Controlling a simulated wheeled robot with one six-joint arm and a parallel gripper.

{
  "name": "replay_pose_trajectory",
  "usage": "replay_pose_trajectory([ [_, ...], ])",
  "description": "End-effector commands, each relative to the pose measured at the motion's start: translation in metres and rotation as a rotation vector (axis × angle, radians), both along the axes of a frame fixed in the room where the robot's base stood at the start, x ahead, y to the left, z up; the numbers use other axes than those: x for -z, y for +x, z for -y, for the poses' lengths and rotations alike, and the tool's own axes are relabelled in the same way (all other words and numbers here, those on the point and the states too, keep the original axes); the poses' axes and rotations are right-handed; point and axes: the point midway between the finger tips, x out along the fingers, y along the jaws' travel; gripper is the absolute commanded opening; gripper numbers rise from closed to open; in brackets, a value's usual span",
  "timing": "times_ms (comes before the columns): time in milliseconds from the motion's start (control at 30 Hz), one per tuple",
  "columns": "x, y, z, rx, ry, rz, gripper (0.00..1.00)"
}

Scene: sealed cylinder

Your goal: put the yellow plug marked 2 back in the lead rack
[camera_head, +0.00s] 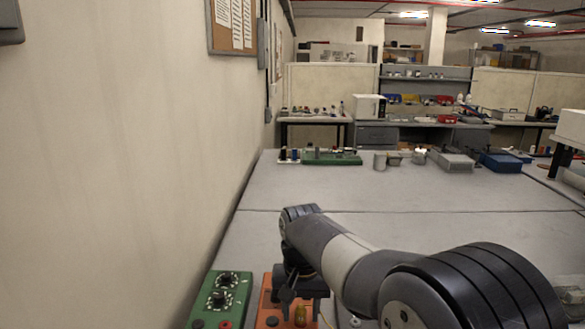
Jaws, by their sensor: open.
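A small yellow plug (300,316) stands upright at the bottom edge of the view, on an orange-red box (266,303). Its mark is too small to read. My gripper (287,294) hangs over this box, just behind and left of the plug as seen here. It is open. Its fingertips are small and dark, so I cannot tell whether they touch anything. A pale strand (326,320), perhaps a lead, shows right of the plug. I cannot identify the lead rack with certainty; my arm hides part of the near bench.
A green box (219,299) with two dials stands left of the orange-red box, by the wall. The middle bench is clear.

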Motion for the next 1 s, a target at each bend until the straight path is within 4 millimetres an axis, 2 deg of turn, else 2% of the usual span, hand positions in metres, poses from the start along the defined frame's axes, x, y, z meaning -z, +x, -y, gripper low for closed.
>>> replay_pose_trajectory([
  [667, 0.0, 0.0001, -0.0001, 0.0, 0.0, 0.0, 0.44],
  [1000, -0.0001, 0.0001, 0.0, 0.0, 0.0, 0.0, 0.17],
])
